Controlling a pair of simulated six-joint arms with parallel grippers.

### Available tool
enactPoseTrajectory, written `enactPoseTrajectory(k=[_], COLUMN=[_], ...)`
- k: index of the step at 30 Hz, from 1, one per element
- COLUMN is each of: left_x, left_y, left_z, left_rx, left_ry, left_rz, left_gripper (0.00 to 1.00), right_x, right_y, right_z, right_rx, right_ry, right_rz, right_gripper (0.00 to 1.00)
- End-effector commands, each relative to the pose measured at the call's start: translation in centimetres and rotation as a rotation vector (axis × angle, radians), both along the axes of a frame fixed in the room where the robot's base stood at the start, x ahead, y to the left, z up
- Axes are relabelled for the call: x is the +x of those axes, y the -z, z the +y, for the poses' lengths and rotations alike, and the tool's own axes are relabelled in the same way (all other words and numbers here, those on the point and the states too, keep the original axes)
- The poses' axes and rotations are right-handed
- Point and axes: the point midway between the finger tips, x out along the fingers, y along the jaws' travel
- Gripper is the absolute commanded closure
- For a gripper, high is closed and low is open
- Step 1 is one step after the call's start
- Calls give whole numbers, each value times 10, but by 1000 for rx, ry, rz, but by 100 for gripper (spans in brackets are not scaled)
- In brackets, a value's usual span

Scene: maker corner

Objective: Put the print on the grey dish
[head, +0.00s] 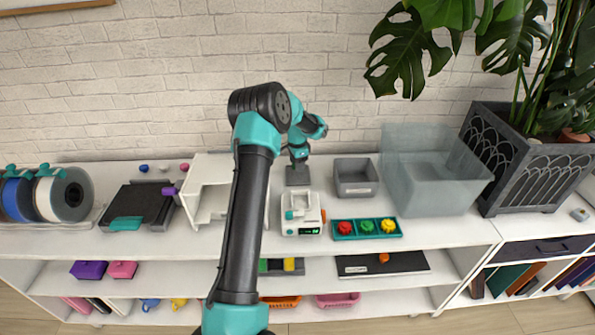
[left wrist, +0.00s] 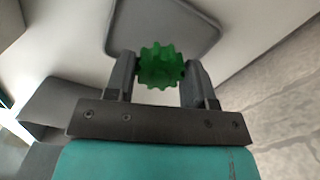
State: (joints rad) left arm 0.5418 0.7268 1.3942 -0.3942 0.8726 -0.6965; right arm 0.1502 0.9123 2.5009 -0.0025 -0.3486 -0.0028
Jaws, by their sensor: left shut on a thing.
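The print is a green, gear-shaped piece (left wrist: 161,63), seen in the left wrist view between the two fingers of my left gripper (left wrist: 160,76). The gripper is shut on its sides. The grey dish (left wrist: 165,22), a rounded square with a raised rim, lies on the white surface beyond the print, apart from it. In the head view my left gripper (head: 298,176) hangs over the back of the shelf top, behind the white scale. There the print is hidden, and I cannot make out the dish. My right gripper is not in view.
The white scale (head: 301,213), a grey bin (head: 356,178) and a tray of coloured knobs (head: 343,231) stand close to the gripper. A white open-fronted box (head: 203,180) is at left. A translucent tub (head: 425,185) and a potted plant stand at right. The brick wall is close behind.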

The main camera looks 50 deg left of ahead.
Motion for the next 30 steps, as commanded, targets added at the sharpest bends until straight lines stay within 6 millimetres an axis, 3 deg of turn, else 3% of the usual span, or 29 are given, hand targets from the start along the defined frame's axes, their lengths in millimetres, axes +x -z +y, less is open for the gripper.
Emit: enactPoseTrajectory(k=[6, 15, 28, 29, 30], left_x=[0, 0, 0, 0, 0], left_y=[3, 36, 41, 40, 40], left_z=[0, 0, 0, 0, 0], left_rx=[-1, 0, 0, 0, 0], left_ry=[0, 0, 0, 0, 0], left_rz=[1, 0, 0, 0, 0], left_gripper=[73, 73, 73, 48, 44], right_x=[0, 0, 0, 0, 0], right_y=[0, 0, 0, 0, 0], right_z=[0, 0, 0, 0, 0], right_rx=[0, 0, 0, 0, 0], right_ry=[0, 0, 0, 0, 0], right_rz=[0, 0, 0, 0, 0], right_gripper=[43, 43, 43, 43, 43])
